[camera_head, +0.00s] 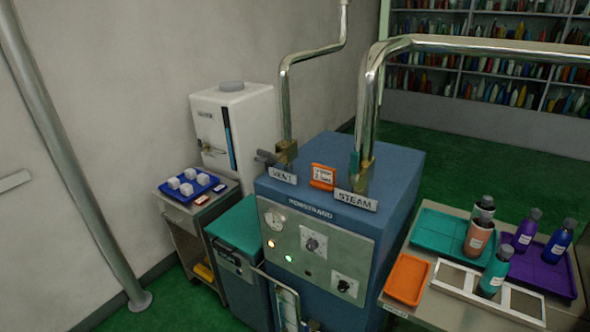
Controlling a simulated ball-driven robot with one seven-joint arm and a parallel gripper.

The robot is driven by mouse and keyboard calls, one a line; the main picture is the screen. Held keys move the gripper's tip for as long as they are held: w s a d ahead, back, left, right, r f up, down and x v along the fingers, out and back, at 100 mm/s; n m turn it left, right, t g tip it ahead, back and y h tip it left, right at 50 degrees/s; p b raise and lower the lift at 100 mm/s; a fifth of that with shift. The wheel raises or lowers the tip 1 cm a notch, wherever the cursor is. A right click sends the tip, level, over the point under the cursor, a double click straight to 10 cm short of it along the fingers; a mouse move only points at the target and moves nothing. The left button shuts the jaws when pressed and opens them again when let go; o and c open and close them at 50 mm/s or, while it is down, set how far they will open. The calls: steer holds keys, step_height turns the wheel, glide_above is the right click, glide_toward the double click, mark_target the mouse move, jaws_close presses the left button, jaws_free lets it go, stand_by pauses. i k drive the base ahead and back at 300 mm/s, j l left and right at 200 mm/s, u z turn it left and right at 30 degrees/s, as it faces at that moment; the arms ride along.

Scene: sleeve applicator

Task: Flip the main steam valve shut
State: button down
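The steam valve (366,168) is a brass body low on the thick shiny pipe that enters the top of the blue machine (400,175). Its teal lever (354,163) appears upright, in line with the pipe. A plate marked STEAM (356,200) sits in front of it. To the left, a second brass valve (287,151) sits on a thinner pipe behind a plate marked VENT (283,177). Its dark lever (266,157) sticks out to the left, across the pipe. My gripper is not in view.
An orange-framed card (323,177) stands between the two plates. A table (425,308) with trays and several bottles stands at right. A white tank (231,120), a cart (183,212) and a teal-topped box (236,233) stand at left. Green floor shows behind the machine.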

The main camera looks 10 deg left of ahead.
mark_target(355, 177)
steer(key=i+l, duration=0.2)
steer(key=i, duration=0.45)
steer(key=i+l+z, duration=0.1)
steer(key=i+l, duration=0.15)
steer(key=i, duration=0.4)
steer(key=i+l, duration=0.15)
steer(key=i, duration=0.5)
